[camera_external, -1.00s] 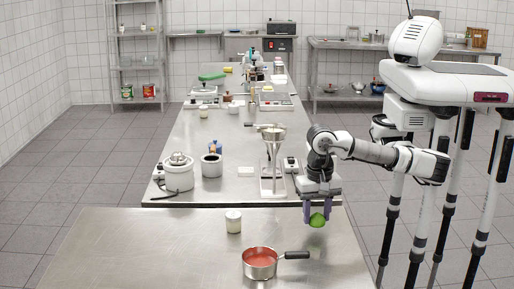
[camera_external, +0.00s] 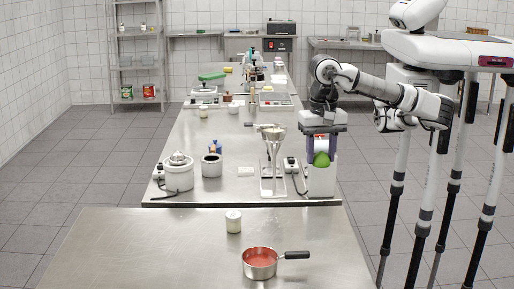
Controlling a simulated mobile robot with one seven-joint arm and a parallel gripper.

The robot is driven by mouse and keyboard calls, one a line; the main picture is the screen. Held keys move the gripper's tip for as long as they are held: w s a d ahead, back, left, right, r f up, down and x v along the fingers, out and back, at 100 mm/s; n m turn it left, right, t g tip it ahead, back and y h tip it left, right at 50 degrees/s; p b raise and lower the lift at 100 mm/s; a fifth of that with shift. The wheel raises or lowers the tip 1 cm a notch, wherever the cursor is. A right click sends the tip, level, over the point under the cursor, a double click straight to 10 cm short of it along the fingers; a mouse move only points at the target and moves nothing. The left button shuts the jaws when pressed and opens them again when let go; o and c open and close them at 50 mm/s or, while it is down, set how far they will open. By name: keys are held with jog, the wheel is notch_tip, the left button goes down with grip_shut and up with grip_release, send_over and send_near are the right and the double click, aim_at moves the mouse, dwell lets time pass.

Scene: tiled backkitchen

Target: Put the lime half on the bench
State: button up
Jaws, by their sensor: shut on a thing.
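My gripper (camera_external: 321,152) is shut on the green lime half (camera_external: 321,160), which sits between its fingertips. It holds the lime half at the right edge of the long steel bench (camera_external: 225,180), in front of a white upright container with some red on it (camera_external: 322,184). Part of that container is hidden by my gripper and the lime half. I cannot tell how high above the bench the lime half is. A nearer steel bench (camera_external: 130,250) fills the front.
A saucepan of red sauce (camera_external: 260,264) and a small white-lidded jar (camera_external: 233,222) stand on the near bench. A funnel on a stand (camera_external: 272,160), a white cooker (camera_external: 178,172) and a metal pot (camera_external: 211,166) stand on the long bench. The near bench's left side is clear.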

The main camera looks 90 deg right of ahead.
jog(key=shift+w, duration=0.1)
